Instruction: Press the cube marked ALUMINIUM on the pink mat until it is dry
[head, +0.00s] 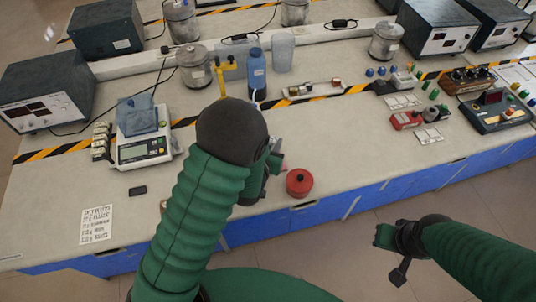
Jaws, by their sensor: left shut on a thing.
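My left gripper (273,165) is above the front part of the bench, mostly hidden behind my own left wrist. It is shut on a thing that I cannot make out. A small pink patch (284,164) shows just right of its fingers; I cannot tell whether it is part of the pink mat. No cube with a readable ALUMINIUM mark shows. My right gripper (390,254) is in front of the bench, over the floor, away from the bench things. I cannot tell its jaw state.
A red round pot (299,183) stands right of my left gripper near the front edge. A scale (143,146) with a clear bluish container is at left. A blue bottle (256,76) and metal cans (194,66) stand behind. The front bench right of the red pot is clear.

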